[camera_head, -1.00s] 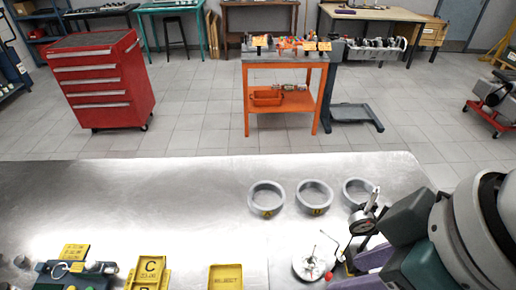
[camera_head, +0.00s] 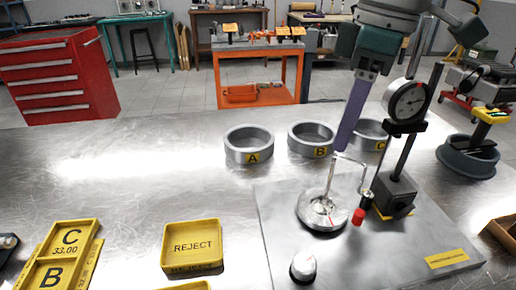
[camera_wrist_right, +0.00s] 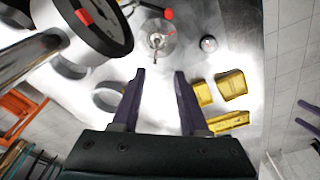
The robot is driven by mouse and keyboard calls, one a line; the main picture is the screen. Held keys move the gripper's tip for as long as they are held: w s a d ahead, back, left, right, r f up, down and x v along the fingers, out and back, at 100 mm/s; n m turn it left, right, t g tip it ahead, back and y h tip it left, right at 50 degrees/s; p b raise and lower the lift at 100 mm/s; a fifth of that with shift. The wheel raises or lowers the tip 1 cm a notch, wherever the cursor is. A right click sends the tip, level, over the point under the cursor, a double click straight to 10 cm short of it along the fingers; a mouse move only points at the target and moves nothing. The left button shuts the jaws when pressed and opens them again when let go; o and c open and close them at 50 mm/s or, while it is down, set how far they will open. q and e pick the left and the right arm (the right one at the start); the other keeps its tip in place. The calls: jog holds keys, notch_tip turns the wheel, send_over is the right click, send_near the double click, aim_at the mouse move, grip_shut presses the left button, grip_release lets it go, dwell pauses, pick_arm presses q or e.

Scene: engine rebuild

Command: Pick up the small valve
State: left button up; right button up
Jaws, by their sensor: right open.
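What looks like the small valve (camera_head: 330,182) stands with its thin stem up on a round metal fixture (camera_head: 313,214) on a grey plate. In the right wrist view, the stem (camera_wrist_right: 156,42) shows beyond my fingertips. My right gripper (camera_head: 344,146) points down behind and above the fixture; its purple fingers overlap in the head view. In the wrist view, the right gripper (camera_wrist_right: 161,75) is open, with nothing between its fingers. It appears apart from the valve. My left gripper is not in view.
A dial gauge (camera_head: 408,99) on a post stands right of the fixture, close to my right arm. Grey rings A (camera_head: 249,146), B (camera_head: 311,138) and C lie behind. A yellow REJECT tray (camera_head: 192,246) and a small domed part (camera_head: 303,265) are in front. The table's left middle is clear.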

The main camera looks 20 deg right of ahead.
jog(key=shift+w+d+f, duration=0.15)
jog(key=shift+d+f, duration=0.15)
send_over(322, 201)
notch_tip(322, 201, down, 9)
jog(key=shift+f, duration=0.15)
grip_shut()
dwell(0.3)
